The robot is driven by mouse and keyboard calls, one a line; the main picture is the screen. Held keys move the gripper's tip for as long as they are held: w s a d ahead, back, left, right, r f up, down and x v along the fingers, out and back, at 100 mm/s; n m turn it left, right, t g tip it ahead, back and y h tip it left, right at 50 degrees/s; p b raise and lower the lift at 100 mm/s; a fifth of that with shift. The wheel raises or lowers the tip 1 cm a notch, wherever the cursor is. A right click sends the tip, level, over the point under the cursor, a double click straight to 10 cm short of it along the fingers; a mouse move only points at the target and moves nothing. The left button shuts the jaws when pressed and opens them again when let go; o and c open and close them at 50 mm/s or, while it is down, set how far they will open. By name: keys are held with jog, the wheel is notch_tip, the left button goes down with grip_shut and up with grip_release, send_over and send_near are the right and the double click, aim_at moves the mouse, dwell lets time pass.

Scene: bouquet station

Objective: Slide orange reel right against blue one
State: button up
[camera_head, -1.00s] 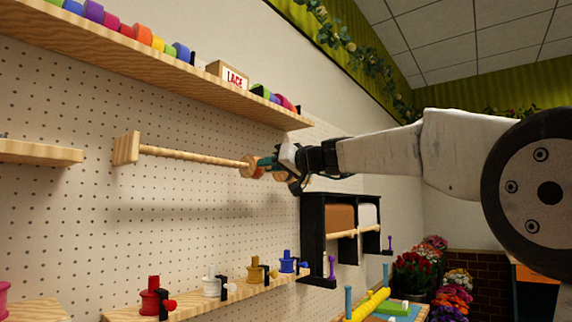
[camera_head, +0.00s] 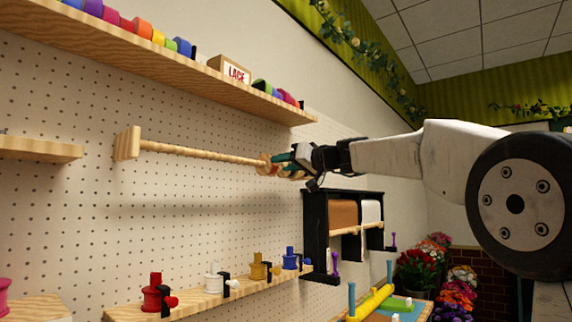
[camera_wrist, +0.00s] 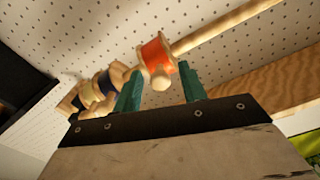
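The orange reel (camera_wrist: 154,57), with pale wooden end discs and a round wooden knob, is on a horizontal wooden rod (camera_head: 200,152). The head view shows my gripper (camera_head: 282,163) at the right part of the rod, hiding most of the reel. The blue reel (camera_wrist: 105,83) is just beyond the left finger in the wrist view.
More reels (camera_wrist: 82,97) sit beyond the blue one. A shelf of coloured rolls (camera_head: 170,60) is above, and a ledge with several spools (camera_head: 215,288) is below. A black rack (camera_head: 315,230) stands under my gripper. The rod's left part is bare.

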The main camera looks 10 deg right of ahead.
jog(key=v, duration=0.8)
